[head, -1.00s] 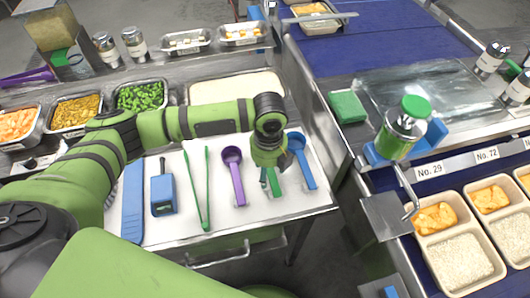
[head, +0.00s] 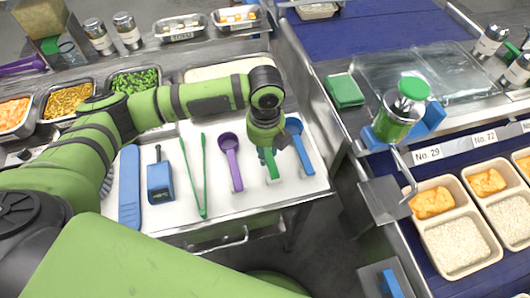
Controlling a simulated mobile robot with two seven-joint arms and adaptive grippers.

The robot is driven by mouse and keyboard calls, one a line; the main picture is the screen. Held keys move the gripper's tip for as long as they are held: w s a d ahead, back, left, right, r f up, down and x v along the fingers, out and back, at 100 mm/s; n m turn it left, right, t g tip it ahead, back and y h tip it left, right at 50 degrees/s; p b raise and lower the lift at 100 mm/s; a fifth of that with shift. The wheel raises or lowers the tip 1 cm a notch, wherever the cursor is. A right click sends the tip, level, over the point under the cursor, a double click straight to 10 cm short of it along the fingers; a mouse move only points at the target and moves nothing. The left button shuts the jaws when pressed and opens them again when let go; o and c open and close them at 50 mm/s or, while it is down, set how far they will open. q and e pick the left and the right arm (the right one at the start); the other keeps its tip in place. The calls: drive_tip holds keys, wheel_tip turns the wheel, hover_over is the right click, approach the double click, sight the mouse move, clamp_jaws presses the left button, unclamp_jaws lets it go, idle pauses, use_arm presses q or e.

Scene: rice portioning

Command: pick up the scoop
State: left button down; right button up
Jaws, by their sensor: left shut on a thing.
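A green scoop (head: 271,170) lies on the white tray of tools in the head view, between a purple scoop (head: 230,145) on its left and a blue scoop (head: 303,150) on its right. My left gripper (head: 265,154) points down over the green scoop and is shut on it. The gripper and wrist hide the scoop's upper part; its green handle shows below the fingers. I cannot tell whether the scoop has left the tray. My right gripper is not in view.
Green tongs (head: 199,180), a blue tool (head: 160,179) and a blue flat board (head: 130,190) lie left of the scoops. Food pans with carrots, corn and peas (head: 135,83) stand behind. A conveyor with filled trays (head: 457,247) runs at the right.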

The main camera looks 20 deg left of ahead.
use_arm(q)
drive_tip(key=shift+w+r, duration=0.1)
drive_tip(key=shift+r, duration=0.8)
drive_tip(key=s+d+r+p, duration=0.2)
drive_tip(key=s+d+r, duration=0.2)
drive_tip(key=r, duration=0.2)
drive_tip(key=s+d+r+p, duration=0.3)
drive_tip(key=s+d+r, duration=0.1)
drive_tip(key=r, duration=0.3)
drive_tip(key=shift+d, duration=0.25)
drive_tip(key=shift+s+f, duration=0.1)
